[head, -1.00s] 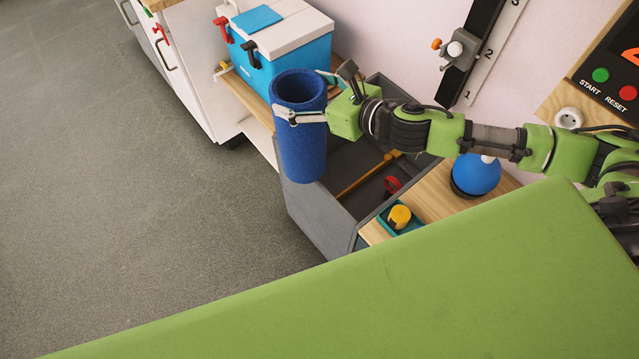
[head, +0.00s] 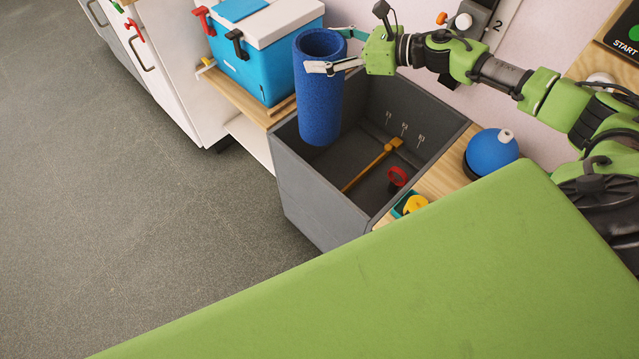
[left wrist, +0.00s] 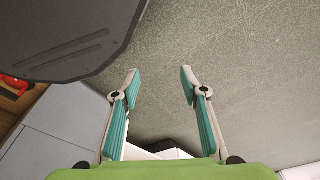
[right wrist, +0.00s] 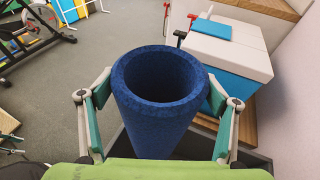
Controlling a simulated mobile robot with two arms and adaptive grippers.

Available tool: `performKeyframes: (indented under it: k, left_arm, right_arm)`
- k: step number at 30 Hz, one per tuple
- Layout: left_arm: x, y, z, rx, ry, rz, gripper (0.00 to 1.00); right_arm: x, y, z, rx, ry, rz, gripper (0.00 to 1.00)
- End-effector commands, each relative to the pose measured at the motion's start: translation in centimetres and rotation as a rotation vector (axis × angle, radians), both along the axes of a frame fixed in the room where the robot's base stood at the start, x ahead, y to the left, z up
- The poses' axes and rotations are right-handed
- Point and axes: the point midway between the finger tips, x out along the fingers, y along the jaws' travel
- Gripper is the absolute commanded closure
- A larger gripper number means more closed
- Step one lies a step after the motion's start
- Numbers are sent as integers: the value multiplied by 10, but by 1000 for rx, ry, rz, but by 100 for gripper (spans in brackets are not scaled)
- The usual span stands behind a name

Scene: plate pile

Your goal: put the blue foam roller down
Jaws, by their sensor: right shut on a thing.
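The blue foam roller (head: 318,95) is an upright hollow cylinder at the centre of the head view. My right gripper (head: 340,60) is shut around its upper part and holds it over the left side of the grey bin (head: 300,185). Its lower end shows against the bin's inside; I cannot tell whether it touches anything. In the right wrist view the roller (right wrist: 155,110) stands between the two fingers of my right gripper (right wrist: 158,95), its open top towards the camera. My left gripper (left wrist: 160,88) shows only in the left wrist view, open and empty above grey floor.
The bin holds an orange-yellow bar (head: 370,167) and a red ring-like item (head: 397,176). A blue and white cooler (head: 262,60) stands on the wooden shelf to the left. A blue ball-shaped item (head: 491,152) and a yellow item (head: 415,204) sit to the right of the bin.

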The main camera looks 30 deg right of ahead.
Motion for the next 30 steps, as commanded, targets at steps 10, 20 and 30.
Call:
performKeyframes:
  k: [10,20,30]
  left_arm:
    - [46,-7,4,-7,-46,8,60]
    - [79,-11,36,-13,-100,15,60]
    - [81,-10,81,-17,-152,22,60]
  right_arm:
    - [2,-15,-56,5,-6,1,74]
    - [2,-15,-127,7,-9,0,74]
    - [2,-15,-194,9,-12,0,74]
